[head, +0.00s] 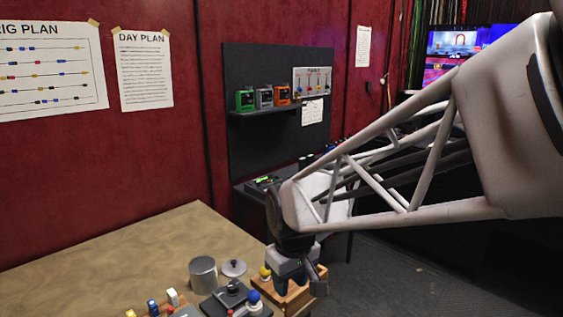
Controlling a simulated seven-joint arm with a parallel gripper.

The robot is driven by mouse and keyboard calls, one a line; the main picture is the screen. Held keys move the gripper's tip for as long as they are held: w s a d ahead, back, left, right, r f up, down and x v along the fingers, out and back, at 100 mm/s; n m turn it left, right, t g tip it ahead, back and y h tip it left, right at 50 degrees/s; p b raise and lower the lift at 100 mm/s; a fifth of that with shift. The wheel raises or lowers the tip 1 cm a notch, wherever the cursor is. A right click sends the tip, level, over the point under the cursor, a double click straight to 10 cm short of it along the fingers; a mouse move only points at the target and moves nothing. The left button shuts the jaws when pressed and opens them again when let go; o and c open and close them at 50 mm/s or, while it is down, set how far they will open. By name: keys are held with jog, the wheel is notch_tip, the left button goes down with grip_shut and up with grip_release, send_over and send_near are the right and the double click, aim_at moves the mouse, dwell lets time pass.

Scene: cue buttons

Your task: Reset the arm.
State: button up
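My gripper (298,282) hangs at the end of my arm, low in the picture at the right edge of the table. It is close to a wooden box (292,300) and partly covers it. Its fingertips are too small and overlapped to tell whether they are open or shut, and I see no object clearly held. A yellow ball knob (265,272) shows just left of the gripper. A blue ball knob (253,296) stands further left and nearer, beside a dark device (230,294).
A metal cup (203,276) and a grey lid (234,268) stand on the wooden table (120,262). Small white (173,298) and blue (153,307) pieces sit at the bottom edge. The table's left and back are clear. A dark shelf (280,107) stands behind.

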jog(key=s+d+r+m+t, duration=0.1)
jog(key=s+d+m, duration=0.2)
jog(key=s+d, duration=0.4)
jog(key=s+d+r+m+t, duration=0.1)
jog(key=s+d+m, duration=0.3)
jog(key=s+d, duration=0.4)
jog(key=shift+s+d+r, duration=0.3)
jog(key=shift+d+r, duration=0.5)
jog(key=shift+d, duration=0.05)
